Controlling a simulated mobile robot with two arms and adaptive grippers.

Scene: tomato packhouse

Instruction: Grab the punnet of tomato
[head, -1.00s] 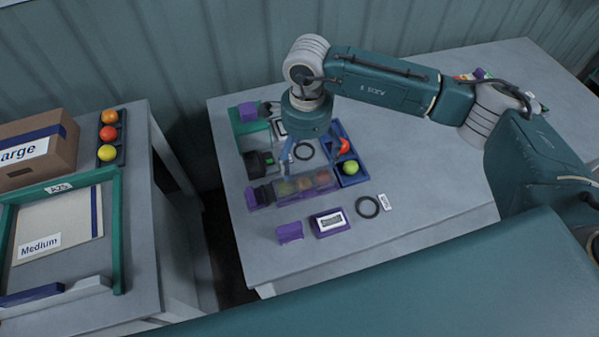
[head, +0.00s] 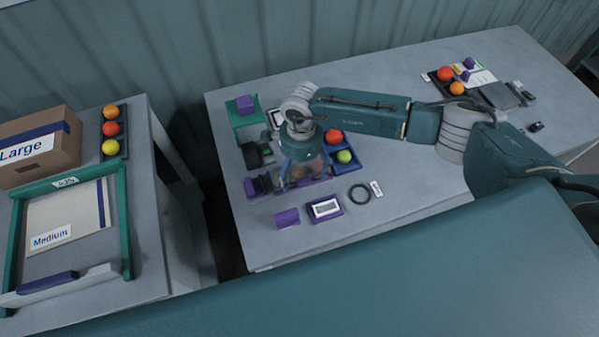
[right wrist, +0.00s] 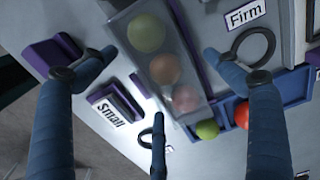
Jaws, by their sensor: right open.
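The punnet (head: 322,176) is a clear tray holding a row of tomatoes. It lies on the right-hand table, partly hidden by my right gripper (head: 298,180) in the head view. In the right wrist view the punnet (right wrist: 180,50) shows a green, an orange and a pinkish-red tomato. My right gripper (right wrist: 158,72) is open above it, with blue fingers on either side and a third finger near its lower end. I cannot tell whether any finger touches it. My left gripper is not in view.
A blue tray (head: 358,166) with a red and a green tomato sits close beside the punnet. A purple-framed label (head: 325,208), a purple block (head: 287,218) and a black ring (head: 360,194) lie in front. A cardboard box (head: 40,150) stands on the left table.

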